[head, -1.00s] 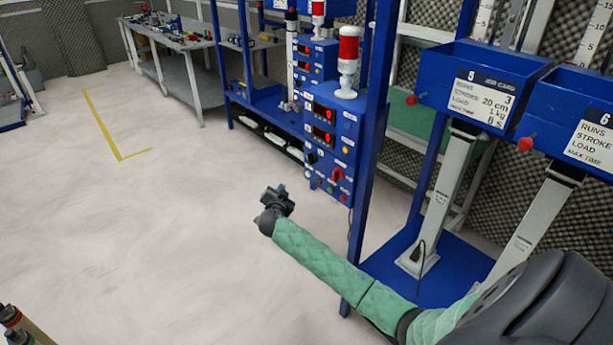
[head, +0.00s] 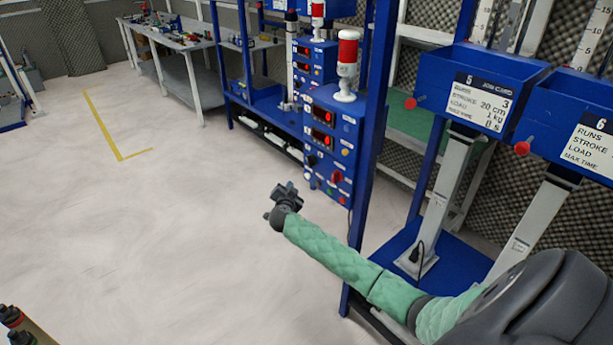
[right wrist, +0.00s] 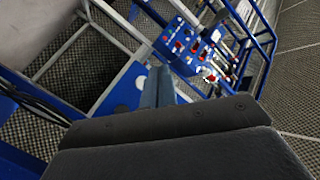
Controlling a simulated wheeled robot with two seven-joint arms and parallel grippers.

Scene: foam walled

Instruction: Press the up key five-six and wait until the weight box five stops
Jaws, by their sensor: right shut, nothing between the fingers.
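Weight box five (head: 440,75) is a blue box at the upper right. Its job card shows 5, stroke 20 cm and load 1 kg. It sits at the top of a pale column. A blue control box (head: 346,120) with red displays, knobs and small buttons stands left of it under a red and white lamp. The up key five-six cannot be told apart from the other buttons. My right gripper (head: 287,192) is shut and empty, left of and apart from the control box. A button panel (right wrist: 190,45) shows in the right wrist view.
Box six (head: 575,90) stands right of box five. A blue frame post (head: 369,130) rises beside the control box. My right forearm passes in front of the rig's base. A workbench (head: 170,40) stands far back. The pale floor (head: 150,220) on the left is mostly clear.

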